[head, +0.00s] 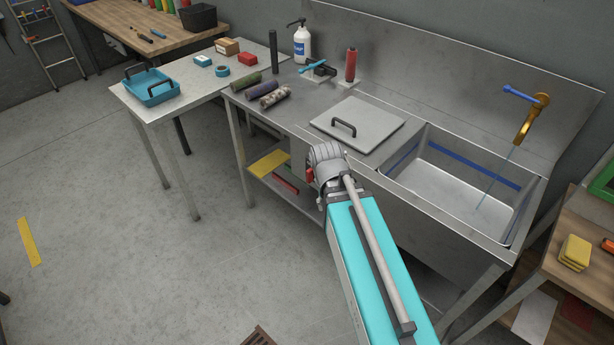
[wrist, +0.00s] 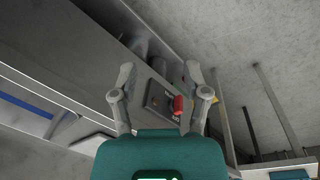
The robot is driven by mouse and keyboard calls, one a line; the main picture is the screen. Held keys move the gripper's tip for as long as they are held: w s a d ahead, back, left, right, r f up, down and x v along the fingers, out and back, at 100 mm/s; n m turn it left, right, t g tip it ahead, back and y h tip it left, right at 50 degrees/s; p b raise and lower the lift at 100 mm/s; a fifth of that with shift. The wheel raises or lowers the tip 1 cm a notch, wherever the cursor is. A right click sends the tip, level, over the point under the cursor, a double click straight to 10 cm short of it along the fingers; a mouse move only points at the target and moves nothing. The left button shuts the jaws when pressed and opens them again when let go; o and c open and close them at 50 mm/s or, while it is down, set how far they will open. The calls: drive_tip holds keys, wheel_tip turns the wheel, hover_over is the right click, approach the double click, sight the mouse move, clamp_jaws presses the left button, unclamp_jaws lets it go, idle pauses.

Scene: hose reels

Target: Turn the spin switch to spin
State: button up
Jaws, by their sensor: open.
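In the wrist view, a red knob (wrist: 179,106) sticks out from a dark switch plate (wrist: 157,98) on a grey box under the sink unit. I take it as the spin switch; its labels are too small to read. My gripper (wrist: 160,78) is open, its two fingers spread to either side of the switch area. The knob shows between them, nearer the right finger, and nothing is held. I cannot tell whether a finger touches it. In the head view, my arm hides most of the gripper, and a small red part (head: 309,174) shows beside my wrist.
The steel sink (head: 450,190) has a brass tap (head: 531,118) with a blue lever and a thin blue line below it. A grey lid (head: 372,133) and several rolls lie on the counter. A shelf under the counter holds coloured items.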

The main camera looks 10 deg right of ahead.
drive_tip(key=w+f+m+t+h+b, duration=0.1)
drive_tip(key=w+f+m+h+b, duration=0.3)
drive_tip(key=f+b, duration=0.35)
drive_tip(key=m+t+h+b, duration=0.6)
drive_tip(key=t+h+b, duration=0.3)
drive_tip(key=b, duration=1.5)
approach(307, 173)
drive_tip(key=shift+s+a+f, duration=0.15)
drive_tip(key=shift+s+a, duration=0.3)
drive_tip(key=shift+a, duration=0.1)
drive_tip(key=shift+s+a+f, duration=0.15)
drive_tip(key=shift+s+a, duration=0.3)
drive_tip(key=shift+a, duration=0.1)
drive_tip(key=x, duration=1.4)
drive_tip(key=shift+r, duration=0.35)
